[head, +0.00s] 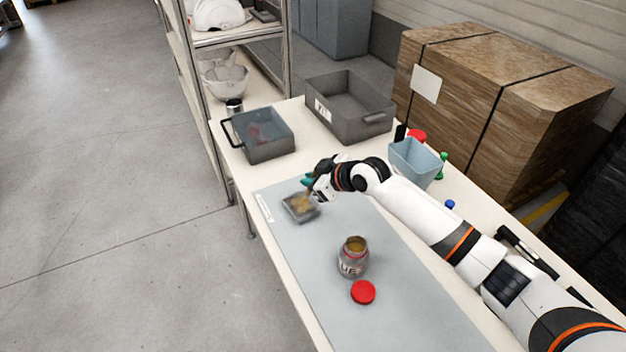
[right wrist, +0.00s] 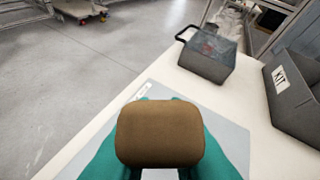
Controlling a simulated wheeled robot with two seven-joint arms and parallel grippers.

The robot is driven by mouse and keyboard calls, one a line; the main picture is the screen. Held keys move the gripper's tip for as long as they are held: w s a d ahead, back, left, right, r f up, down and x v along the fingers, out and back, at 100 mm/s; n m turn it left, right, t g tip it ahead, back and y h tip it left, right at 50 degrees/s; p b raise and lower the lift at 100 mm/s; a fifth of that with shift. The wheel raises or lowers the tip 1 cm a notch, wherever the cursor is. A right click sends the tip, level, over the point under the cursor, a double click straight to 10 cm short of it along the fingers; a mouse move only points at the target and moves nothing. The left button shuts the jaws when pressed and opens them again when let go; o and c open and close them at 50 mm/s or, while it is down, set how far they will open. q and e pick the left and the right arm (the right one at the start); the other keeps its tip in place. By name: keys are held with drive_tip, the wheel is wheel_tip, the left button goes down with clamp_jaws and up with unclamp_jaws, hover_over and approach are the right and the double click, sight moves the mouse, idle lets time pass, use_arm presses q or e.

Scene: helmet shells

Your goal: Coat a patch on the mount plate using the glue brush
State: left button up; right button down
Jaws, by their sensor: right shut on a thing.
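The mount plate (head: 290,217) is a small grey square piece on the grey mat, with an amber-yellow area on its top. My right gripper (head: 308,182) is just above its far side. In the right wrist view its teal fingers are shut on a brown rounded block (right wrist: 160,133), which seems to be the handle of the glue brush. The brush's lower end is hard to make out against the amber area, so I cannot tell whether it touches the plate. The glue jar (head: 352,262) stands open on the mat, amber inside. My left gripper is not in view.
The jar's red lid (head: 363,292) lies beside it. A dark handled bin (head: 268,148), a grey kit bin (head: 352,125) and a light blue bin (head: 414,166) stand at the back of the table. The mat (head: 322,293) is clear between plate and jar.

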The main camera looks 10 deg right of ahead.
drive_tip(key=shift+s+r+p, duration=0.1)
drive_tip(key=shift+r+p, duration=1.15)
drive_tip(key=shift+r, duration=0.6)
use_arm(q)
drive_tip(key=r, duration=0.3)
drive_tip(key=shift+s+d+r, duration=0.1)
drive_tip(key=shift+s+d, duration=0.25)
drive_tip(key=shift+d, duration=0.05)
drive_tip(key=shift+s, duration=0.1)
use_arm(e)
drive_tip(key=shift+d, duration=0.1)
drive_tip(key=shift+f, duration=0.15)
drive_tip(key=shift+f+b, duration=0.3)
drive_tip(key=shift+f, duration=0.1)
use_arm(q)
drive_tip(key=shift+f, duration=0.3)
